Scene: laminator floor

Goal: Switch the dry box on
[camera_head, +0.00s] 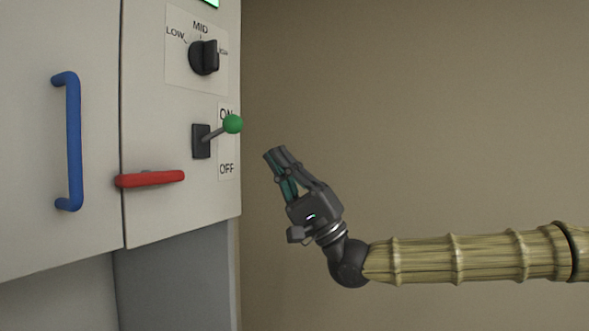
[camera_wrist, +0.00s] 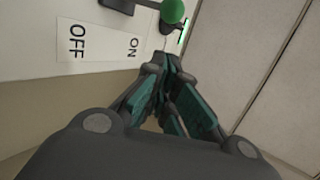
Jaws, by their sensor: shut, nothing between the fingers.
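The dry box (camera_head: 150,215) is a pale grey cabinet on the left of the head view. Its switch is a lever with a green ball (camera_head: 233,124) on a dark base plate (camera_head: 201,141), between the ON and OFF labels. The lever sticks out from the panel, with the ball near the ON label. My gripper (camera_head: 275,153) is shut and empty, right of and a little below the ball, apart from it. In the wrist view the green ball (camera_wrist: 172,11) is at the top, beyond the fingertips (camera_wrist: 160,62), and the lever's base is partly cut off.
A black knob (camera_head: 204,57) marked LOW and MID sits above the switch. A red handle (camera_head: 150,179) sticks out below left, and a blue vertical handle (camera_head: 73,140) is on the door. A green lit display (camera_head: 212,2) is at the top edge.

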